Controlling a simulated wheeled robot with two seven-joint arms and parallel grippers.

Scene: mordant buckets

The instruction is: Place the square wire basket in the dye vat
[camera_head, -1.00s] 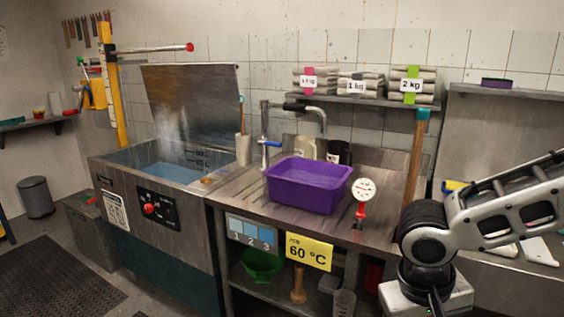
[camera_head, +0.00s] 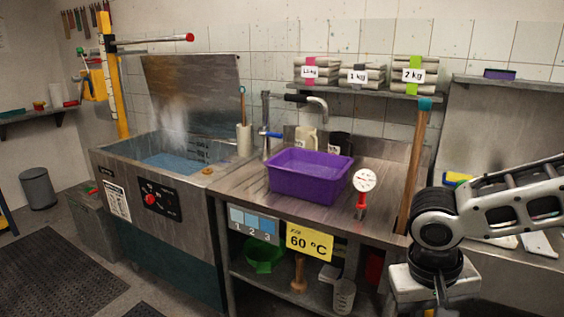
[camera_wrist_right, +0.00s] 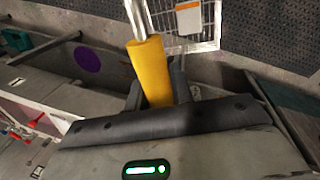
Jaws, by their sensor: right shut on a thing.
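The dye vat (camera_head: 195,225) is the steel tank at left in the head view, with blue liquid inside, steam above and its lid raised at the back. My right gripper (camera_wrist_right: 158,85) is shut on the yellow handle (camera_wrist_right: 148,62) of the wire basket (camera_wrist_right: 210,30). The basket shows partly at the top of the right wrist view, with an orange and white label. In the head view my right arm is at the right, far from the vat; its fingers and the basket are below the frame. My left gripper is not in view.
A purple tub (camera_head: 310,178) stands on the steel counter (camera_head: 235,190), between my right arm and the vat. A dial thermometer (camera_head: 364,182) and a wooden pole (camera_head: 413,170) stand nearer my arm. A yellow post (camera_head: 112,85) with a horizontal bar stands behind the vat.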

